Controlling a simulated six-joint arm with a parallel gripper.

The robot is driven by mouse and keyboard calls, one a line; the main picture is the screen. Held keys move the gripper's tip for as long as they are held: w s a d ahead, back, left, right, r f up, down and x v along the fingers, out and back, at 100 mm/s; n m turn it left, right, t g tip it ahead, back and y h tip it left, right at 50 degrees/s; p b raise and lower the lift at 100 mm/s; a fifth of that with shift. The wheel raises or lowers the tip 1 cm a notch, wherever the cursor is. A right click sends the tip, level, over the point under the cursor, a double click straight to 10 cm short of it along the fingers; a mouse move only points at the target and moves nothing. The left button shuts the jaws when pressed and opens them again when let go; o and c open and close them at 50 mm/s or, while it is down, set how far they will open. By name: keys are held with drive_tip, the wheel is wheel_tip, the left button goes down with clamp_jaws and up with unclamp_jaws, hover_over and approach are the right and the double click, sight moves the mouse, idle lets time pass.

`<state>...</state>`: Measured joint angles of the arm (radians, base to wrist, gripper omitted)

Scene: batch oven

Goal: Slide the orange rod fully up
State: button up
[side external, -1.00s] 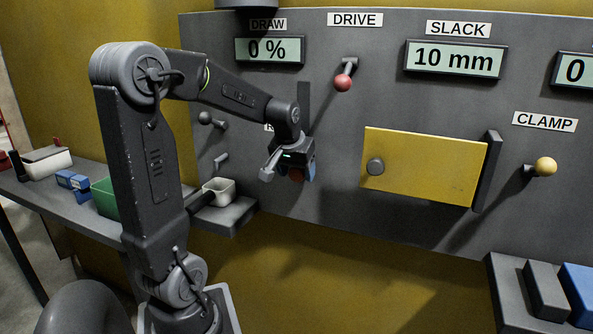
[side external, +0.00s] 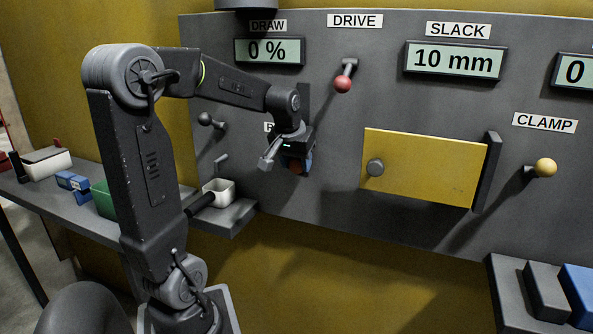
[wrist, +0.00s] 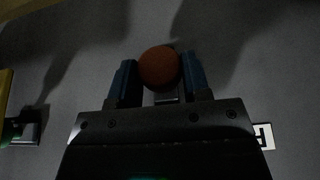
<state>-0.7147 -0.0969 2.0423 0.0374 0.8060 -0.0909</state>
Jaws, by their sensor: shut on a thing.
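The orange rod shows as a round orange-red knob (wrist: 159,68) between the blue fingers in the wrist view. In the side view a little of the knob (side external: 297,168) shows below my gripper. My gripper (side external: 301,166) is shut on it, in front of the grey panel. In the wrist view the fingers (wrist: 160,82) stand on either side of the knob. A dark upright slot (side external: 304,98) runs above my gripper. The rod's shaft and the lower slot are mostly hidden behind my gripper. The DRAW display (side external: 269,50) reads 0 %.
A red-knobbed DRIVE lever (side external: 343,84) stands close on the right above my gripper. A yellow door (side external: 425,169) and a yellow-knobbed CLAMP lever (side external: 545,167) are further right. A small white cup (side external: 219,191) stands on a ledge to the lower left.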

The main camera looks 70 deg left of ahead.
sight(296, 86)
wheel_tip(296, 86, up, 18)
drive_tip(key=shift+f, duration=0.1)
drive_tip(key=o, duration=1)
drive_tip(key=shift+o, duration=1.3)
drive_tip(key=v, duration=1.3)
drive_tip(key=shift+r, duration=0.35)
drive_tip(key=shift+s+d, duration=0.1)
